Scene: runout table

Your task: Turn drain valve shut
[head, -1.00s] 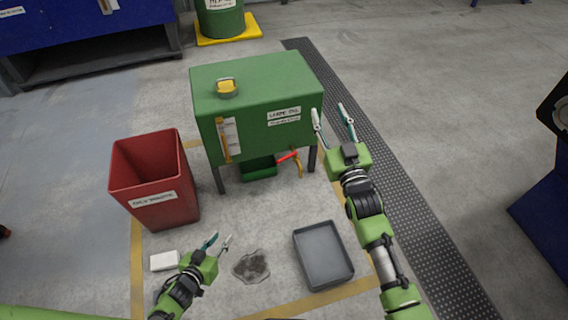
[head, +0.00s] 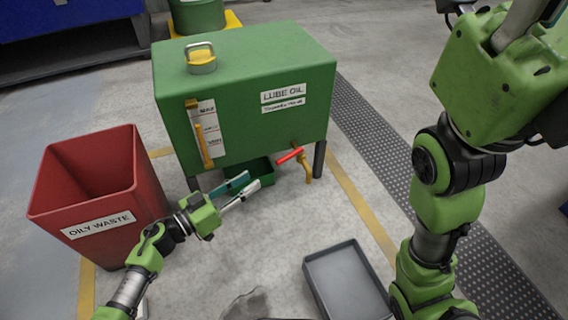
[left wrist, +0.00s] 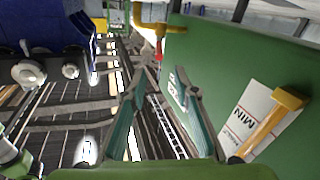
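The drain valve has a red lever (head: 289,156) and a yellow spout (head: 306,170), under the front right of the green lube oil tank (head: 240,95). The lever points left and slightly down from the spout, across the spout's downward line. My left gripper (head: 248,186) is open and empty, left of and below the lever, not touching it. In the left wrist view its fingers (left wrist: 160,78) are apart, with the yellow spout (left wrist: 150,28) and a small part of the red lever (left wrist: 158,54) beyond the tips. My right arm rises at the right; its fingers are not seen.
A small green tray (head: 262,172) sits under the tank, behind my left fingers. A red oily waste bin (head: 100,200) stands left, close to my left arm. Floor below the valve is clear.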

